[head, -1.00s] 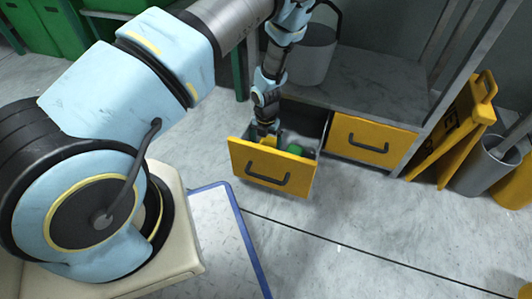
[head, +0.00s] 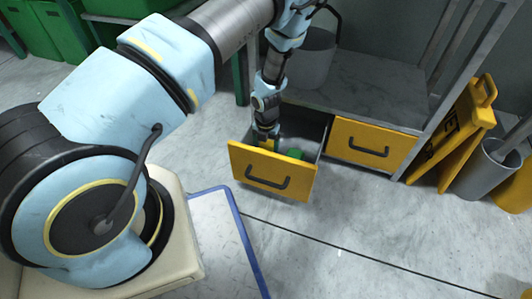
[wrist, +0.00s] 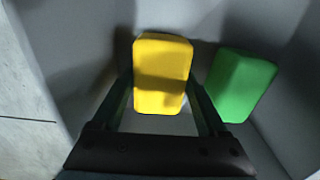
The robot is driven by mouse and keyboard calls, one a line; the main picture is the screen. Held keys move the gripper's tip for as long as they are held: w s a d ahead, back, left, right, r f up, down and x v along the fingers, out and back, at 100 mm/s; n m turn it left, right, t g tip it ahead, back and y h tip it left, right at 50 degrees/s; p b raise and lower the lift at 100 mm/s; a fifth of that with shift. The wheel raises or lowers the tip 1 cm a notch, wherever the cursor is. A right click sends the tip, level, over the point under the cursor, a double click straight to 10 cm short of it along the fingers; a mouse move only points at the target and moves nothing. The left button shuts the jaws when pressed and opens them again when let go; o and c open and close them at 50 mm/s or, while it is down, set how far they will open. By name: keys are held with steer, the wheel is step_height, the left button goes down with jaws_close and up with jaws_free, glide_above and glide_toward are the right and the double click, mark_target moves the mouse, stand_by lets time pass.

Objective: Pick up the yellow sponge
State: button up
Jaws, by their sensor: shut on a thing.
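The yellow sponge (wrist: 161,72) is a rounded block inside the open yellow-fronted drawer (head: 270,178). In the wrist view it sits between the two fingers of my gripper (wrist: 160,92), which are shut on its sides. In the head view my gripper (head: 265,137) reaches down into the drawer behind its front panel, and only a small part of the sponge (head: 268,144) shows. Whether the sponge is clear of the drawer floor I cannot tell.
A green sponge (wrist: 242,86) lies just right of the yellow one in the drawer, close to the right finger. Grey drawer walls surround both. A shut yellow drawer (head: 370,146) is to the right. A grey bucket (head: 312,58) stands on the shelf above.

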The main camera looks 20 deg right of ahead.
mark_target(266, 148)
step_height(266, 148, up, 10)
steer(key=p, duration=0.4)
steer(key=shift+p, duration=0.4)
